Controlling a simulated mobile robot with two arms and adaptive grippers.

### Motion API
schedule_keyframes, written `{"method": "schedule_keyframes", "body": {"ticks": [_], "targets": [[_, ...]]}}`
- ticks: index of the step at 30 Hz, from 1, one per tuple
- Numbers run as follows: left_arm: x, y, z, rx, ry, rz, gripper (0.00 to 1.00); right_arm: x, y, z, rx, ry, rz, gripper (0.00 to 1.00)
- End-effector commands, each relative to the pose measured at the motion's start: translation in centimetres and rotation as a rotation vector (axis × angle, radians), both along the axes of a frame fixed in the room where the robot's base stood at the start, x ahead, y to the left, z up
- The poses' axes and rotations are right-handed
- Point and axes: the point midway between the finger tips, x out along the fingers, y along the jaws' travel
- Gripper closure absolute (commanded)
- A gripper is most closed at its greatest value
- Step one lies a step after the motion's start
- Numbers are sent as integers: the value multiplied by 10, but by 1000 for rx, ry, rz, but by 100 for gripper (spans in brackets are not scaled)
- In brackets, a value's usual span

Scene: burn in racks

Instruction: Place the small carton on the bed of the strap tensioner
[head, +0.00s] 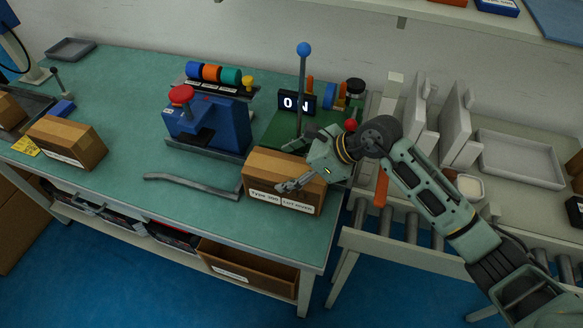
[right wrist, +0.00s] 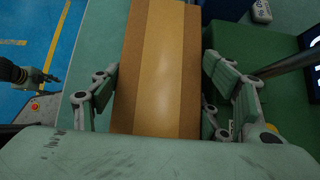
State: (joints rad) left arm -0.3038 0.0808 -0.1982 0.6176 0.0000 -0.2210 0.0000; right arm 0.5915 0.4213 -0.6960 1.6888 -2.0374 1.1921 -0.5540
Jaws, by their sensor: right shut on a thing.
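A brown carton (head: 285,180) with a white label is in my right gripper (head: 306,176), near the bench's front right corner. In the right wrist view the fingers lie along both sides of the carton (right wrist: 158,65). I cannot tell whether it touches the bench top. Just behind it is a green-based machine (head: 285,130) with an upright lever topped by a blue ball and a lit display. A blue machine (head: 210,125) with a red knob stands to its left. I cannot tell which is the strap tensioner. My left gripper (right wrist: 42,77) seems to show small in the right wrist view.
Another brown carton (head: 66,143) sits at the bench's left. A dark curved bar (head: 190,183) lies left of the held carton. Coloured rolls (head: 212,73) stand behind the blue machine. A roller conveyor (head: 410,225) and grey tray (head: 520,158) are at right.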

Motion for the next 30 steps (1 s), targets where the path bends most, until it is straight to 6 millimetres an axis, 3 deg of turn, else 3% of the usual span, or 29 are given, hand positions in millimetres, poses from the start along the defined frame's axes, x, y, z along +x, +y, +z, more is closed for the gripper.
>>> {"method": "schedule_keyframes", "body": {"ticks": [1,2,4,16,20,30], "targets": [[0,0,-3,0,0,0,60,1,1,0,5,-5,0,93],[0,0,-3,0,-1,-1,60,0,0,-3,0,0,0,29],[1,0,-2,0,-1,-1,60,0,0,-2,0,0,0,23],[4,-1,3,-2,-6,-3,60,0,0,2,0,0,0,22],[6,-2,-3,-3,-9,-3,60,-3,-13,12,-3,-3,-1,22],[6,-2,-15,-3,-10,-3,60,-19,-61,62,-3,-3,-1,22]]}}
